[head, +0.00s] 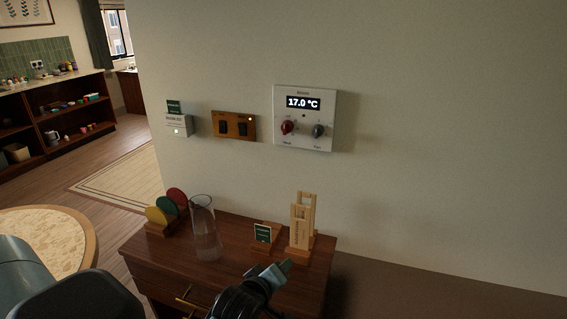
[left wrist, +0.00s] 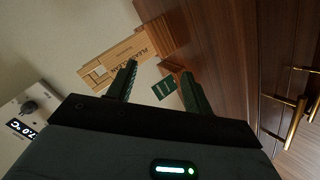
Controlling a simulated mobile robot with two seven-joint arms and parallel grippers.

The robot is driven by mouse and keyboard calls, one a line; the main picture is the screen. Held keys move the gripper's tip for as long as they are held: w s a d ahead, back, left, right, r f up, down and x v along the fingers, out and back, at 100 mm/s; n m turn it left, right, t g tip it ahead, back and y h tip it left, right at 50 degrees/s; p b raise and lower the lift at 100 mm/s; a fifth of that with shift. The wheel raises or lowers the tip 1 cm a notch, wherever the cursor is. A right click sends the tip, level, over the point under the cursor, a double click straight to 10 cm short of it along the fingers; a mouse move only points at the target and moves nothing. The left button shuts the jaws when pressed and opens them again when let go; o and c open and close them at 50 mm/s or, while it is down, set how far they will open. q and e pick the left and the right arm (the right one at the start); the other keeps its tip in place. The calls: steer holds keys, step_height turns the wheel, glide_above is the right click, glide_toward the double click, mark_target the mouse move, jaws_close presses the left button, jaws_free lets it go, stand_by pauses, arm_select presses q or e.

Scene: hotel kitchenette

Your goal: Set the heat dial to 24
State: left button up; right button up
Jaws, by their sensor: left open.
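The white thermostat panel (head: 328,105) is on the wall, its display (head: 303,102) reading 17.0 °C. The red heat dial (head: 287,127) is at its lower left, and a dark grey fan dial (head: 318,130) sits right of it. In the left wrist view the panel (left wrist: 14,105) shows only partly at the left edge, with the grey dial (left wrist: 29,107); the red dial is not visible there. My left gripper (head: 279,270) is open and empty, below the panel in the picture, over the cabinet. Its two fingers show apart in the left wrist view (left wrist: 160,88). My right gripper is not in view.
Left of the panel are a wooden switch plate (head: 233,125) and a small card holder (head: 178,123). The cabinet (head: 225,262) carries a glass vase (head: 204,232), coloured discs (head: 166,206), a small green sign (head: 263,233) and a wooden tag stand (head: 302,225). The wall right of the panel is bare.

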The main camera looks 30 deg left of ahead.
arm_select(q)
steer(key=w+a+r+n+t+y, duration=0.1)
steer(key=w+a+r+n+t, duration=0.1)
steer(key=w+r+n, duration=0.45)
steer(key=w+a+r+n+t+y, duration=0.1)
steer(key=w+a+r+n, duration=0.15)
steer(key=r, duration=0.75)
steer(key=n+t+y, duration=0.2)
steer(key=n, duration=0.5)
glide_toward(285, 130)
steer(key=w, duration=0.1)
steer(key=shift+w+a+r, duration=0.15)
steer(key=shift+w+a, duration=0.05)
steer(key=shift+w, duration=0.1)
steer(key=shift+p+x, duration=0.3)
steer(key=shift+x, duration=3.5)
steer(key=c, duration=0.9)
